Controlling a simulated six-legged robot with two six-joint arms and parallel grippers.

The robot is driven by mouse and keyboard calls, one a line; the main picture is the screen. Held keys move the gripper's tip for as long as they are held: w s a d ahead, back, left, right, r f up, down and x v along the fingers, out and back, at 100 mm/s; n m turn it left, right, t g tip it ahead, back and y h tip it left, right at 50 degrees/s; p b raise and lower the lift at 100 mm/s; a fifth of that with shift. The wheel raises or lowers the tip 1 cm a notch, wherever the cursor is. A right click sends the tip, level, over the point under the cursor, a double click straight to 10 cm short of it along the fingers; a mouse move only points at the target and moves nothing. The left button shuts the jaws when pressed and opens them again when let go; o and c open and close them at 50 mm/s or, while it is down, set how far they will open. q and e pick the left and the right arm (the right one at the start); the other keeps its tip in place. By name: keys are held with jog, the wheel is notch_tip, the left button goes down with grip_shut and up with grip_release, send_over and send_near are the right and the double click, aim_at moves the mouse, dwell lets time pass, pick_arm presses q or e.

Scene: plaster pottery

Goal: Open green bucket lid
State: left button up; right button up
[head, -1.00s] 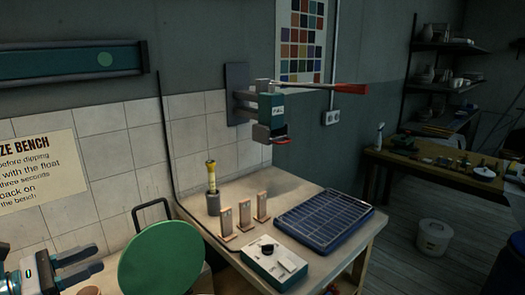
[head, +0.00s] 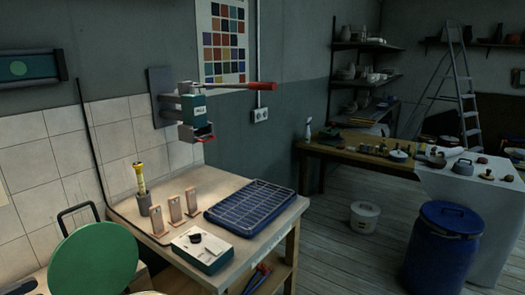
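The green lid (head: 93,258) is a round disc at the lower left of the head view. It stands tilted up on edge, its flat green face towards me. A dark bar handle (head: 78,211) shows just behind its top edge. A pale curved rim (head: 148,292) shows at the bottom edge beside the lid, mostly cut off. The bucket under the lid is hidden or out of frame, so I cannot tell how the two meet. Neither of my grippers is in view.
A bench right of the lid holds a blue rack (head: 250,206), a teal-and-white box (head: 202,248), several small upright blocks and a yellow-topped tool (head: 142,188). A wall-mounted press (head: 197,120) overhangs it. A blue barrel (head: 445,245) and white bucket (head: 365,219) stand on open floor.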

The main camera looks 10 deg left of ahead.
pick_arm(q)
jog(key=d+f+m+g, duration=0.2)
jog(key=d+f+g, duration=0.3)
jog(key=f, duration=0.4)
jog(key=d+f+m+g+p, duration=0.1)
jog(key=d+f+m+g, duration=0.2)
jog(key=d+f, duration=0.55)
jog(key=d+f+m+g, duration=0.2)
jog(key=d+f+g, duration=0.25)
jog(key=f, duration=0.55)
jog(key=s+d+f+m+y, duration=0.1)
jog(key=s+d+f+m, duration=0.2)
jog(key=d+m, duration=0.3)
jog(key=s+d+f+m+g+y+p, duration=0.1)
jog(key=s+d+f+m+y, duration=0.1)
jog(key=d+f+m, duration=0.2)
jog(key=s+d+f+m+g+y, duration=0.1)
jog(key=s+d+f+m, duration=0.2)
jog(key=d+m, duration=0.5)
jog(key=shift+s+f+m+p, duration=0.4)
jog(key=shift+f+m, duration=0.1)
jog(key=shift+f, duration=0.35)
